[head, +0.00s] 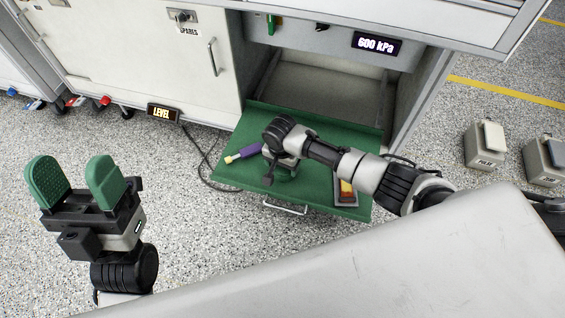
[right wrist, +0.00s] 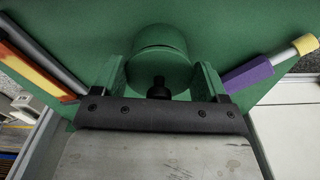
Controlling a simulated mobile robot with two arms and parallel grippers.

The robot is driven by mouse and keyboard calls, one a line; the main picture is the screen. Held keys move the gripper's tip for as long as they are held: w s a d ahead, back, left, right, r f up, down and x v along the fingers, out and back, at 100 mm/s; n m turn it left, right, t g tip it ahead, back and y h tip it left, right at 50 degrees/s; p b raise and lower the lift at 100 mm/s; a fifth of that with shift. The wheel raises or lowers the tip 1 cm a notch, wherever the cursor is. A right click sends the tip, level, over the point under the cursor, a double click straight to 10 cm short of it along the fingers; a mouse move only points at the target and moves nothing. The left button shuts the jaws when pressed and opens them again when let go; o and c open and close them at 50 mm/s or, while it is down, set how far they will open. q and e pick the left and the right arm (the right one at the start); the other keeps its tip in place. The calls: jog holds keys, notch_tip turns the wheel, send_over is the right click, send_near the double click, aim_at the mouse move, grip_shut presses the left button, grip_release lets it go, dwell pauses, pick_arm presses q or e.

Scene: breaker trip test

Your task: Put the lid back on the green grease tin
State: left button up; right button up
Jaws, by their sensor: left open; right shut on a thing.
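The green grease tin (right wrist: 160,36) stands on the green drawer liner, at the top middle of the right wrist view. A green lid (right wrist: 178,76) with a black knob (right wrist: 157,88) appears between the green finger pads, over the tin. I cannot tell whether it is seated or still slightly above. My right gripper (right wrist: 159,66) is shut on the lid; in the head view the arm mostly hides lid and tin. My left gripper (head: 78,183) is open and empty, over the floor at left, well away from the drawer.
The pulled-out drawer (head: 235,140) also holds a purple-handled tool (head: 250,150) at left and a tray with a yellow and red item (head: 346,190) at right. The cabinet (head: 130,50) stands behind. Two small labelled boxes (head: 485,145) (head: 542,160) stand on the floor at right.

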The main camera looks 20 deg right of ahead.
dwell(0.4)
jog(key=o, duration=1)
jog(key=shift+r, duration=0.1)
